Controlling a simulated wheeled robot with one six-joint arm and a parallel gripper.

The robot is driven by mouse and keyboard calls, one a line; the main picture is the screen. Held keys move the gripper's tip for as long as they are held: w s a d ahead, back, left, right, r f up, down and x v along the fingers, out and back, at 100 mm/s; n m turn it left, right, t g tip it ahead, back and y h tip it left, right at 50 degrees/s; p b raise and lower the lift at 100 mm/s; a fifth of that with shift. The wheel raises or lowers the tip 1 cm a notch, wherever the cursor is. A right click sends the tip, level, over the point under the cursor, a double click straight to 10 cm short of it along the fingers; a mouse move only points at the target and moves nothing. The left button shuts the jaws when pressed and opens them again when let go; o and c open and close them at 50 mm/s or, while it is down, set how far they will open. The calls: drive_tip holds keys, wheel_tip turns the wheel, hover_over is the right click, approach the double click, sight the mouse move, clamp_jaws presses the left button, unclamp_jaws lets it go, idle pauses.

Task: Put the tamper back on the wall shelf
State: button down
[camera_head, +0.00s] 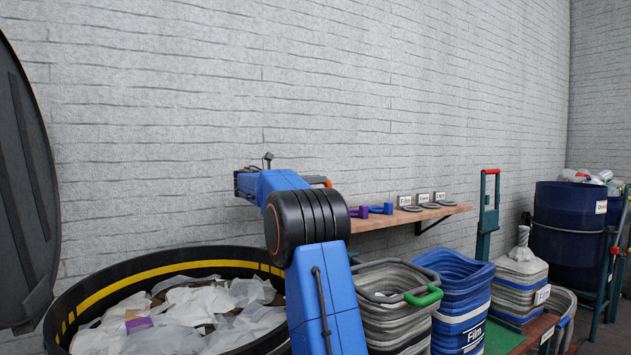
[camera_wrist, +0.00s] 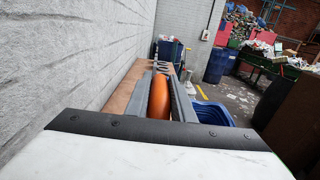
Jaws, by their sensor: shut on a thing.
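The wall shelf (camera_head: 385,221) is a wooden board on the brick wall, right of my arm in the head view. In the wrist view its bare wood (camera_wrist: 124,88) runs along the wall beside and beyond the jaws. My gripper (camera_wrist: 161,100) is shut on an orange rounded thing, which I take to be the tamper (camera_wrist: 158,98). A bit of orange (camera_head: 319,180) shows past my arm at the shelf's left end in the head view. My arm hides most of the gripper there. Whether the tamper touches the shelf I cannot tell.
A purple tool (camera_head: 358,212) and a blue tool (camera_head: 382,208) lie on the shelf. Grey rings with small label cards (camera_head: 423,199) stand farther right. Below are a large round bin (camera_head: 100,292) of film scraps, a grey basket (camera_head: 388,310) and a blue basket (camera_head: 458,290).

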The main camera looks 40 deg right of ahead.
drive_tip(key=c, duration=1.5)
unclamp_jaws()
drive_tip(key=shift+f, duration=0.1)
drive_tip(key=shift+c, duration=0.2)
drive_tip(key=shift+a, duration=0.25)
drive_tip(key=v, duration=1.1)
drive_tip(key=shift+w+a, duration=0.2)
drive_tip(key=shift+a, duration=0.05)
